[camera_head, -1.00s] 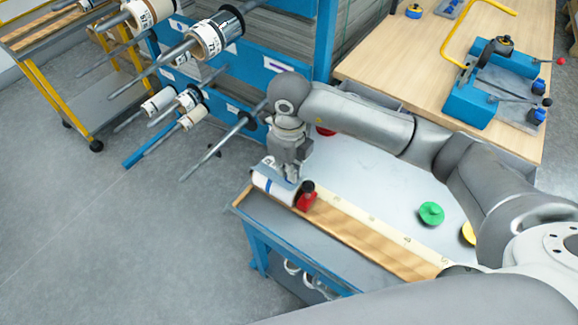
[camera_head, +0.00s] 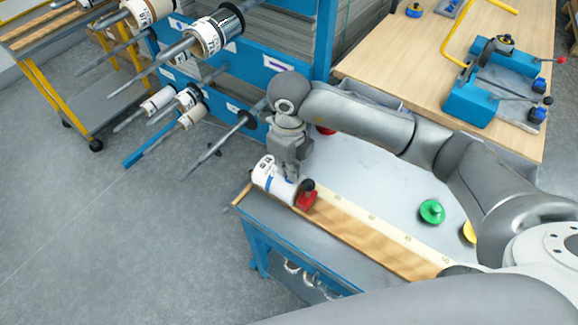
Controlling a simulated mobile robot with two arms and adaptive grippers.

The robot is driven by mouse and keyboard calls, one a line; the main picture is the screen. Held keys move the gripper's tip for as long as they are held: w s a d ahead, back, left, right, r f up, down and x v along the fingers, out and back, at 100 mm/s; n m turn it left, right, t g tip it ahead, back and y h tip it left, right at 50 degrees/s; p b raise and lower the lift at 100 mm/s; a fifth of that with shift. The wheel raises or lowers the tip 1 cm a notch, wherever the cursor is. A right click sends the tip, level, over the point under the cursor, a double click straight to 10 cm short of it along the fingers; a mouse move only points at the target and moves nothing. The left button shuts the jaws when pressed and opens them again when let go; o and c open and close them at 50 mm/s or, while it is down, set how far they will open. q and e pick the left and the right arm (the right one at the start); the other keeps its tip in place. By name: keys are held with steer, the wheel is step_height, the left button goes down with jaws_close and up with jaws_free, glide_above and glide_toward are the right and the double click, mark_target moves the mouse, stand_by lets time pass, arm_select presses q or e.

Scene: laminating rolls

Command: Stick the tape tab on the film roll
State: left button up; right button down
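The white film roll (camera_head: 264,178) lies on its side at the near-left end of the workbench, with dark print on its left part. A short blue strip (camera_head: 271,184) shows on its surface; I cannot tell for sure whether this is the tape tab. My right gripper (camera_head: 291,178) points down at the back right side of the roll, very close to it. The roll partly hides its fingertips, so contact and finger opening are unclear. My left gripper is out of view.
A red block with a black knob (camera_head: 306,198) stands at the roll's right end. A wooden strip with a scale (camera_head: 370,238) runs along the bench. Green (camera_head: 431,211) and yellow (camera_head: 469,232) pieces lie right. A rack with rolls on rods (camera_head: 215,32) stands behind left.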

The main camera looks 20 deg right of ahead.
steer(key=c, duration=1.6)
jaws_free()
steer(key=shift+o, duration=0.2)
step_height(320, 180, up, 12)
